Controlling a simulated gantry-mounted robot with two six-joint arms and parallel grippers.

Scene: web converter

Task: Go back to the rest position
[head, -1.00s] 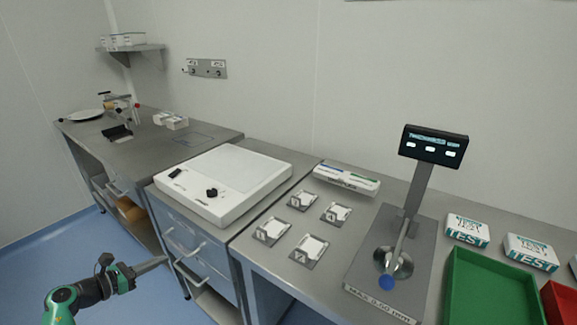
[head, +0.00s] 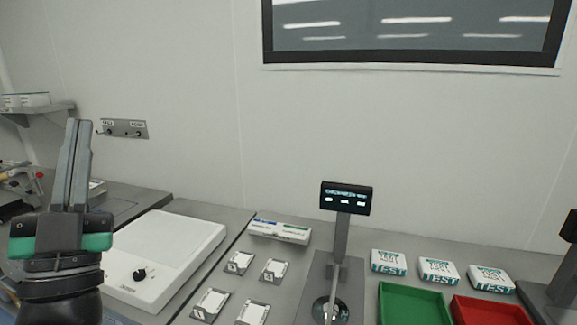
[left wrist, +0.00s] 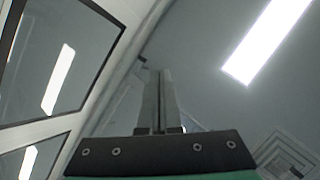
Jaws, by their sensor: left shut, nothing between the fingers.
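My left gripper (head: 77,125) stands upright at the left of the head view, with its two grey fingers pointing up and pressed together. It is shut and empty, raised in front of the left worktop and the white device. In the left wrist view the closed fingers (left wrist: 159,76) point up towards the ceiling and a bright lamp, with nothing between them. The fingers of my right gripper do not show in the head view.
A white flat device (head: 175,245), small card holders (head: 238,262), a gauge with a dark display (head: 346,198), several TEST boxes (head: 438,270), a green tray (head: 412,305) and a red tray (head: 490,311) stand on the worktops. A dark-framed window (head: 410,25) is above.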

